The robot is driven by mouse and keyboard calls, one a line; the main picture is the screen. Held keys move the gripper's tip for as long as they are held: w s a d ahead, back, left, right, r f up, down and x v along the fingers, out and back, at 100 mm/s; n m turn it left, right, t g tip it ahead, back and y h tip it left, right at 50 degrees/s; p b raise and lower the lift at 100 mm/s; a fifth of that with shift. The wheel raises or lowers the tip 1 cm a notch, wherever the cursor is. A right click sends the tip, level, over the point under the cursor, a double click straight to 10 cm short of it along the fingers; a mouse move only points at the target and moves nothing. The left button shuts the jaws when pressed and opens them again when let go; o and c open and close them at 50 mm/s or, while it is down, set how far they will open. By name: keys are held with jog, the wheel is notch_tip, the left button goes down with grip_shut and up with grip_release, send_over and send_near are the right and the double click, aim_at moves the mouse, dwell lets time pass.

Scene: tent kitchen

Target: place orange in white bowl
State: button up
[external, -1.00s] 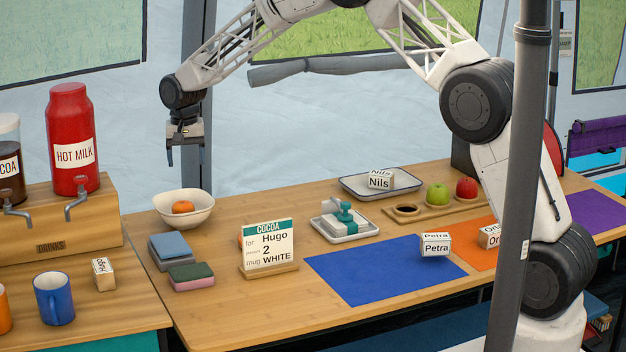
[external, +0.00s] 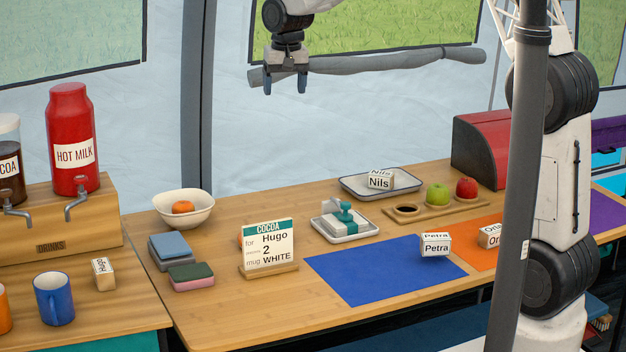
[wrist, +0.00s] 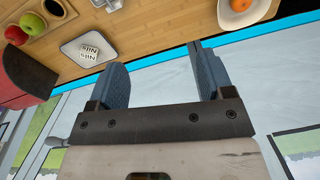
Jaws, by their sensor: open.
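The orange (external: 182,207) lies inside the white bowl (external: 197,218) at the back left of the wooden counter. The bowl with the orange also shows at the top right of the wrist view, where the orange (wrist: 240,4) lies against the bowl's white inside (wrist: 262,12). A second orange-coloured object (external: 240,240) is mostly hidden behind the cocoa order card. My gripper (external: 285,90) is raised high above the back of the counter, to the right of the bowl. Its two fingers stand apart with nothing between them in the wrist view (wrist: 160,80).
The order card (external: 268,246), sponges (external: 190,271), a stamp tray (external: 345,226) and a blue mat (external: 385,270) lie on the counter. A green apple (external: 438,194) and a red apple (external: 466,188) sit in a holder. A tent pole crosses the right foreground.

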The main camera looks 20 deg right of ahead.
jog(key=s+d+r, duration=0.4)
jog(key=s+d, duration=0.3)
jog(key=s, duration=0.3)
jog(key=s+d+r, duration=0.3)
jog(key=s+d, duration=0.4)
jog(key=s, duration=0.4)
jog(key=s+d+f, duration=0.2)
jog(key=s+d, duration=0.2)
jog(key=s, duration=0.8)
jog(key=s+d+f+n+t, duration=0.1)
jog(key=s+d, duration=0.3)
jog(key=s, duration=0.7)
jog(key=shift+s+f+n+t, duration=0.3)
jog(key=shift+s+f, duration=0.05)
jog(key=shift+d, duration=0.1)
